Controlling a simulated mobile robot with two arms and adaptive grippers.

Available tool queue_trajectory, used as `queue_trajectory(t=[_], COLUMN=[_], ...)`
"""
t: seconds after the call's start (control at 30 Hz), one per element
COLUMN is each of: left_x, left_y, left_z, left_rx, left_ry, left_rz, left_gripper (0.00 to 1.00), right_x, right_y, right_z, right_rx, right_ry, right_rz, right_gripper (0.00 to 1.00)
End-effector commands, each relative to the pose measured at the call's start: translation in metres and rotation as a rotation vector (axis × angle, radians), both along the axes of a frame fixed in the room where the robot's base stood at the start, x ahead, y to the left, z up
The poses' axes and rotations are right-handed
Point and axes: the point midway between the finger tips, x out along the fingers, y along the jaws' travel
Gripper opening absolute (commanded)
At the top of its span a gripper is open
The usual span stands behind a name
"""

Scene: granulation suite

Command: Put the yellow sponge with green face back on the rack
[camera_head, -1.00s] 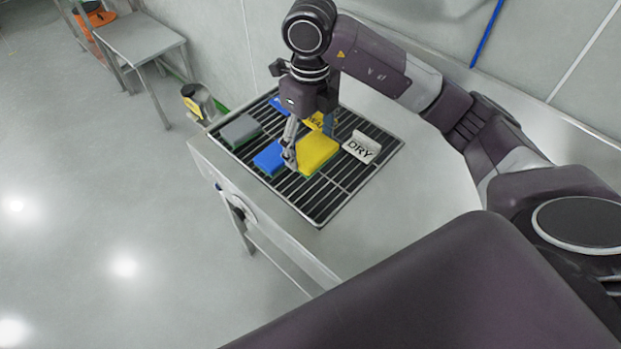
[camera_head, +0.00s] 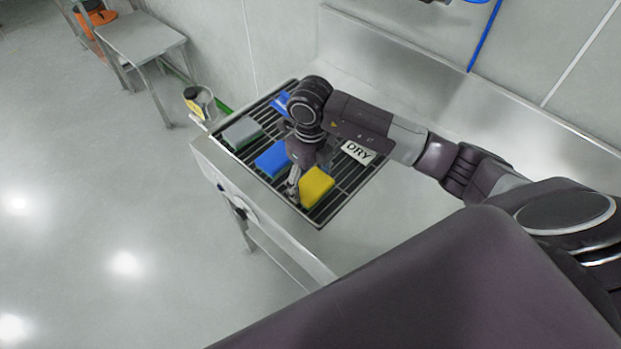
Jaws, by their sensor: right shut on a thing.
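The yellow sponge (camera_head: 316,187) is at the near corner of the black wire rack (camera_head: 258,168), with a thin green edge showing low on its near side. My right gripper (camera_head: 294,192) points down and is shut on the sponge at its left side. The sponge looks on or just above the rack bars; I cannot tell whether it touches them. The far part of the sponge is partly hidden by my wrist. My left gripper is not in view.
A blue sponge (camera_head: 272,159) lies just left of the yellow one, and a grey sponge (camera_head: 242,132) lies farther left. A white DRY sign (camera_head: 357,152) stands at the right. A blue item (camera_head: 280,101) is at the back. The steel counter (camera_head: 395,215) is clear at right.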

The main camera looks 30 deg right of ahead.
Motion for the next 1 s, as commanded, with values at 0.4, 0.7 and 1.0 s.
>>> queue_trajectory(t=[0.4, 0.7, 1.0], left_x=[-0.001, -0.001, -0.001], left_y=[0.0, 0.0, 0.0], left_z=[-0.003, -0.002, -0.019], left_rx=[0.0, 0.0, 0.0], left_ry=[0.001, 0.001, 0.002], left_rz=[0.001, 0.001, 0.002], left_gripper=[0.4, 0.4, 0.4], right_x=[0.0, 0.0, 0.002], right_y=[0.0, 0.0, 0.0], right_z=[-0.003, -0.001, 0.04], right_rx=[0.0, 0.001, 0.001], right_ry=[0.0, 0.0, -0.008], right_rz=[0.0, 0.0, 0.001], right_gripper=[0.89, 0.89, 0.89])
